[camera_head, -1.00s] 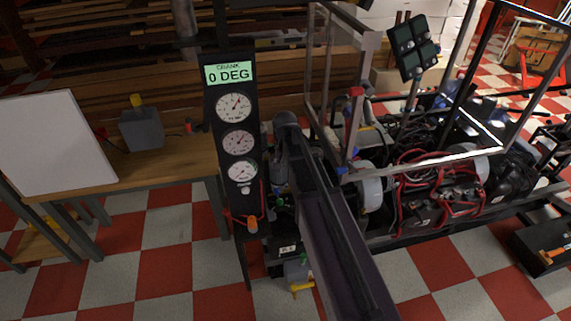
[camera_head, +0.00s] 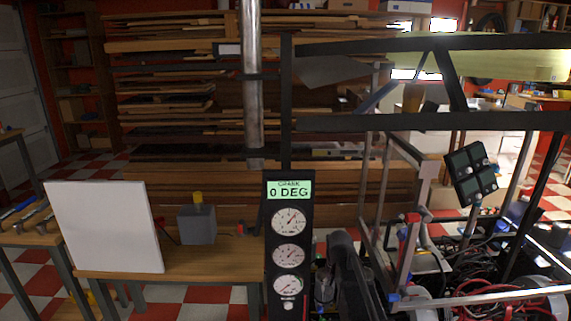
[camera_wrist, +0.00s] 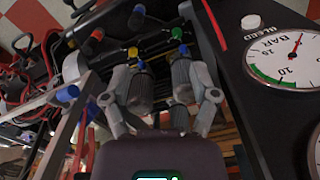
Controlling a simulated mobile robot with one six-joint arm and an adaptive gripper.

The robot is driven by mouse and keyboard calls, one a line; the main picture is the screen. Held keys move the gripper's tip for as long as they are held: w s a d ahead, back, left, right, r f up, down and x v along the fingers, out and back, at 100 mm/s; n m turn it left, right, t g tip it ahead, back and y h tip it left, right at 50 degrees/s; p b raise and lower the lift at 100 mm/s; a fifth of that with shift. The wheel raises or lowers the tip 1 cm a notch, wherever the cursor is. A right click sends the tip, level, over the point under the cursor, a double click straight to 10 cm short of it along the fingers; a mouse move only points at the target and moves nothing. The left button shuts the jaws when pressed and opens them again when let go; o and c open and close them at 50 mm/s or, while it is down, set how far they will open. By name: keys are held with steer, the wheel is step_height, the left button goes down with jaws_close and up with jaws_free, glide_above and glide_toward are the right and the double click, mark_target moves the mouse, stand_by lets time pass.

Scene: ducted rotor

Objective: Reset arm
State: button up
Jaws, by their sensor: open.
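My gripper (camera_wrist: 162,88) shows in the wrist view with its two grey fingers apart and nothing visible between them. Beyond the fingertips are coloured caps, blue, green, yellow and red, on dark machinery. In the head view, part of my dark arm (camera_head: 350,275) stands just right of the black gauge panel (camera_head: 290,238), and my fingers cannot be made out clearly there. The panel has a green display reading "CRANK 0 DEG" and three round dials.
The rig's metal frame (camera_head: 420,165) and cabled machinery stand right of my arm. A wooden bench (camera_head: 215,258) with a white board (camera_head: 105,227) and a grey box (camera_head: 197,225) is on the left. Stacked timber (camera_head: 180,90) fills the back.

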steer(key=s+r+n+p, duration=0.4)
steer(key=s+r+p, duration=0.4)
steer(key=s, duration=0.5)
steer(key=shift+s+r+p, duration=0.4)
steer(key=shift+r, duration=0.4)
stand_by(1.1)
steer(key=shift+c, duration=1.3)
steer(key=shift+a, duration=0.1)
